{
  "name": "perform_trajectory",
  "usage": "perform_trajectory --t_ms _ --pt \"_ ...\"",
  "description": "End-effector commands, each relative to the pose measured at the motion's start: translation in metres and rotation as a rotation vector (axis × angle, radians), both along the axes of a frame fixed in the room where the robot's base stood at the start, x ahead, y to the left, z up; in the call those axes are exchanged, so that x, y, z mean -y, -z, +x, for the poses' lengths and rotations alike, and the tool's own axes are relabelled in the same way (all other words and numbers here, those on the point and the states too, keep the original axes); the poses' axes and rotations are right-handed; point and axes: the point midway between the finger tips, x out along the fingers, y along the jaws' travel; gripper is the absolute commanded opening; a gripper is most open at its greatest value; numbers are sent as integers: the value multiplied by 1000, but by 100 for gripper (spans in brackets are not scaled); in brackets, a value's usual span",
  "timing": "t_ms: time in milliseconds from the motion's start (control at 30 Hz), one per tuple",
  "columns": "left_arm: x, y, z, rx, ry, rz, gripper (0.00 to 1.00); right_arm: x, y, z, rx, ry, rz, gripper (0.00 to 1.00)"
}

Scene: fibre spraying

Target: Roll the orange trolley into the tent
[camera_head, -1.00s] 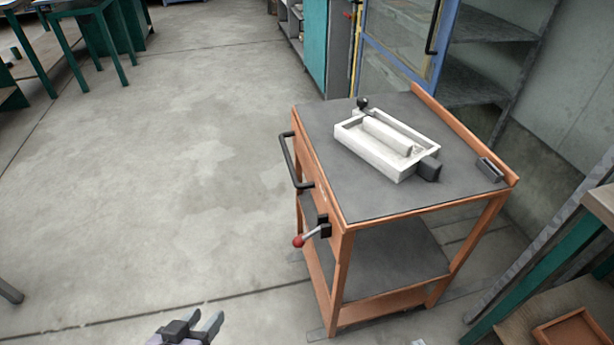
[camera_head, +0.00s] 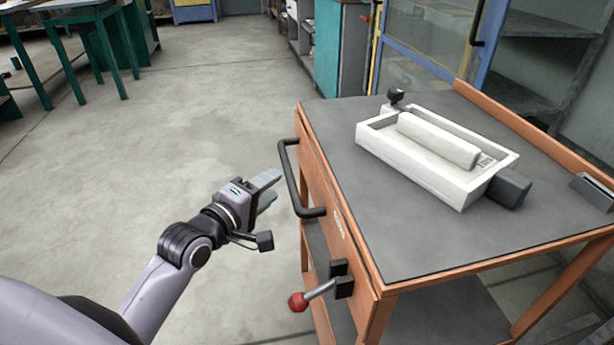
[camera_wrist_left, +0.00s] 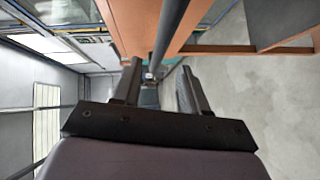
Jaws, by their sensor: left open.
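The orange trolley (camera_head: 345,235) stands on the right in the head view, with a dark grey top and a lower shelf. A black bar handle (camera_head: 290,178) is on its left side. Below it is a lever with a red knob (camera_head: 298,302). My left gripper (camera_head: 270,187) is open and empty, just left of the handle. In the left wrist view the dark handle bar (camera_wrist_left: 168,38) runs close by the open fingers (camera_wrist_left: 155,88), beside the trolley's orange side (camera_wrist_left: 205,22). I cannot tell whether it lies between them. The right gripper and the tent are not seen.
A white tray (camera_head: 455,185) with a white roll (camera_head: 438,138) sits on the trolley top. A blue-framed cabinet (camera_head: 430,75) and grey shelves (camera_head: 540,25) stand behind. Green-legged tables (camera_head: 112,50) are at the far left. The concrete floor (camera_head: 150,130) left of the trolley is clear.

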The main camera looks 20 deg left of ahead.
Motion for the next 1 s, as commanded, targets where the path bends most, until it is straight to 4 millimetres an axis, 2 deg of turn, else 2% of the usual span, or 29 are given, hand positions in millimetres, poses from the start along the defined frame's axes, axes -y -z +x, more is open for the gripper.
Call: perform_trajectory --t_ms 167,600,1000 --pt "1 1 10 3 -2 -12 43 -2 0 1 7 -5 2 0" --pt "7 9 61 3 -2 -9 43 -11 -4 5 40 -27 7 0" --pt "9 9 70 1 -2 -8 43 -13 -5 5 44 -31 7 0"
